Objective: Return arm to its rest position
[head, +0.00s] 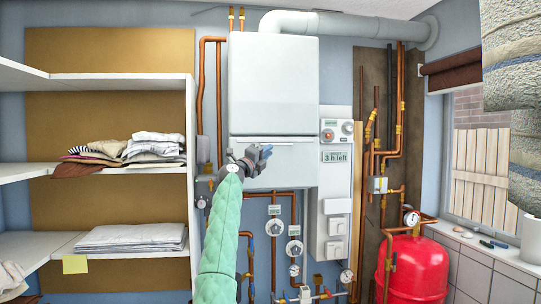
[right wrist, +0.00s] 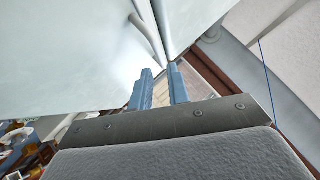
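My right arm, in a padded green sleeve, rises from the bottom middle of the head view. Its right gripper (head: 262,154) is in front of the lower part of the white wall cabinet (head: 273,85), near the seam between its upper and lower panels. In the right wrist view the two blue fingers (right wrist: 161,84) stand apart with nothing between them. The cabinet's pale panels and a bar handle (right wrist: 146,36) lie just beyond the fingertips; I see no grip on the handle. My left gripper is not in view.
White shelves (head: 95,172) with folded cloths stand at the left. Copper pipes, valves and gauges run below and beside the cabinet.

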